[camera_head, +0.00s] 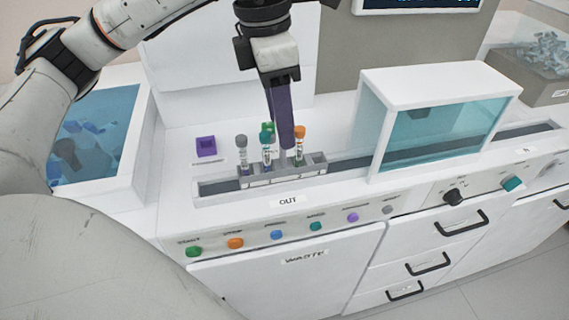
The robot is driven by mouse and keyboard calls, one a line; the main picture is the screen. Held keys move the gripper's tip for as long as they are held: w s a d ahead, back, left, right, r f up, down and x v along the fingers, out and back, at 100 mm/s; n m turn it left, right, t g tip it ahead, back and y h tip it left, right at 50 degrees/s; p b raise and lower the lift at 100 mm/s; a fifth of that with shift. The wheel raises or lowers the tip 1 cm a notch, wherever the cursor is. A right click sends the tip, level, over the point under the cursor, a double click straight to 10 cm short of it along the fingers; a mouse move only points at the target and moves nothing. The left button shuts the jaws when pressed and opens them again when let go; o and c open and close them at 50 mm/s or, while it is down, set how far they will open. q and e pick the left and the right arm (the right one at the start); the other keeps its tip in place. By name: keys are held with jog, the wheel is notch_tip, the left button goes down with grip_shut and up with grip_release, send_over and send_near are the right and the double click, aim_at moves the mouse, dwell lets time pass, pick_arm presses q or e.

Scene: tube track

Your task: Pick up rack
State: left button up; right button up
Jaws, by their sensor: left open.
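A grey rack (262,181) sits in the track channel at its left end, above the OUT label. It holds upright tubes with a grey cap (242,141), a green cap (266,136) and an orange cap (299,131). My left gripper (286,146) comes down from above with purple fingers, seen almost edge-on. It is open, and its fingertips are over the rack's middle, between the green-capped and orange-capped tubes. The fingers hide part of the rack behind them. I cannot tell whether they touch it. My right gripper is not in view.
A white housing with teal glass (445,128) spans the track (350,163) to the right. Coloured buttons (235,243) line the front panel. A blue-topped bin (95,135) is at far left.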

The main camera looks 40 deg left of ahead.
pick_arm(q)
jog(key=f, duration=0.4)
jog(key=w+f, duration=0.1)
jog(key=shift+f+p, duration=0.35)
jog(key=shift+f, duration=0.05)
jog(key=shift+d, duration=0.1)
jog(key=shift+c, duration=0.2)
grip_shut()
